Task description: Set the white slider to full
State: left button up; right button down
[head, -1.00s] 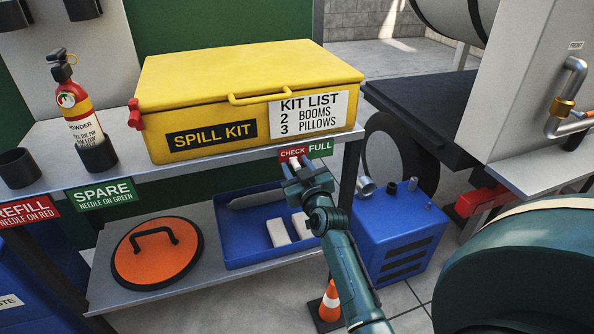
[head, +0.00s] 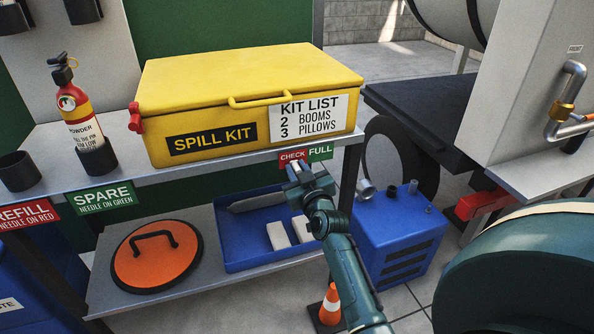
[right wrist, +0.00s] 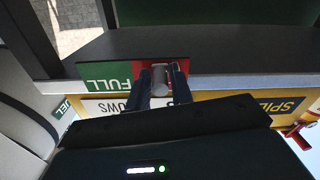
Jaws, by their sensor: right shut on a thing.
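The slider track is a small plate on the shelf's front edge, with a red CHECK part (head: 293,156) on the left and a green FULL part (head: 320,152) on the right. In the right wrist view the picture is turned over, so FULL (right wrist: 107,75) is on the left. The pale slider knob (right wrist: 159,79) stands in front of the red part there. My right gripper (head: 297,170) is shut on the knob, one finger on each side, just below the plate in the head view. The knob is mostly hidden in the head view. My left gripper is not in view.
The yellow spill kit (head: 240,90) sits on the shelf above. Below are a blue tray (head: 235,255) with pale items and an orange lid (head: 135,270). A blue box (head: 400,245) and a traffic cone (head: 331,305) stand near my right arm.

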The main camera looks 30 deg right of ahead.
aim_at(323, 157)
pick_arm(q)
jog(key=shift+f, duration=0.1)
pick_arm(e)
jog(key=d, duration=0.2)
jog(key=s+d, duration=0.1)
jog(key=d, duration=0.2)
jog(key=s+d, duration=0.1)
jog(key=d, duration=0.1)
jog(key=shift+d, duration=0.4)
jog(key=c, duration=1.4)
grip_release()
jog(key=shift+d, duration=0.1)
jog(key=shift+o, duration=0.2)
